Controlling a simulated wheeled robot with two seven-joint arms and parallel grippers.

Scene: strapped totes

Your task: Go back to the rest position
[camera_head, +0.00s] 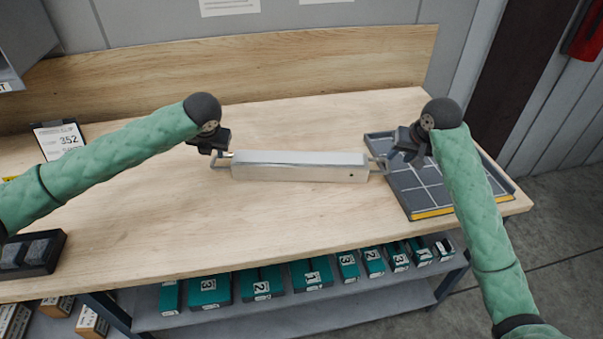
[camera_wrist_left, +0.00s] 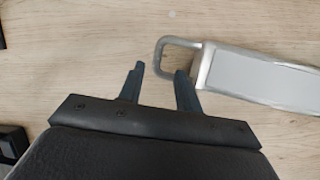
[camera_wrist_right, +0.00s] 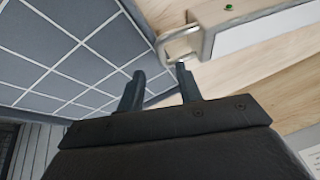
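A long silver box (camera_head: 300,168) with a wire handle at each end lies on the wooden table. My left gripper (camera_head: 219,158) is at its left handle. In the left wrist view the fingers (camera_wrist_left: 158,75) are apart, with the left handle (camera_wrist_left: 172,55) at their tips and nothing clamped. My right gripper (camera_head: 388,160) is at the box's right end, above the edge of the gridded tray. In the right wrist view its fingers (camera_wrist_right: 160,75) are apart, and the right handle (camera_wrist_right: 175,45) lies at their tips, one finger overlapping it. Contact cannot be told.
The dark gridded tray (camera_head: 430,197) with a yellow front strip lies at the table's right. Several green boxes (camera_head: 262,281) sit on a shelf below. The table's front middle is clear.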

